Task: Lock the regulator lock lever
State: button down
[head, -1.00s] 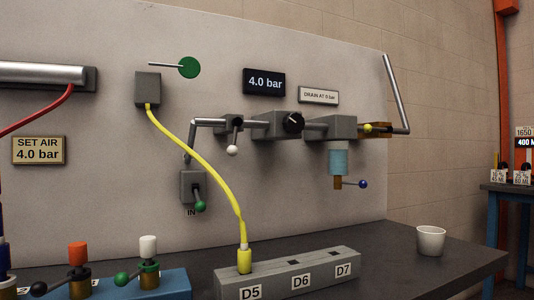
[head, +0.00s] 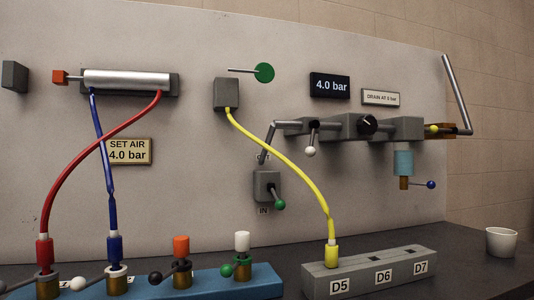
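The regulator row sits on the upright grey panel, right of centre, with a black knob (head: 367,123) on a grey block. A lever with a white ball (head: 311,152) hangs downward left of the knob. No label marks which is the regulator lock lever, so I cannot tell. A dark display (head: 331,86) above reads 4.0 bar. My gripper is not in view.
A blue-ball lever (head: 431,184) sits under the teal bowl (head: 403,163). A yellow hose (head: 285,152) runs to the grey D5–D7 block (head: 370,271). A blue manifold (head: 215,283) is at front left. A white cup (head: 501,242) stands on the dark bench at right.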

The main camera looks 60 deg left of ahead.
aim_at(309, 151)
jog(key=k, duration=0.4)
jog(key=u, duration=0.8)
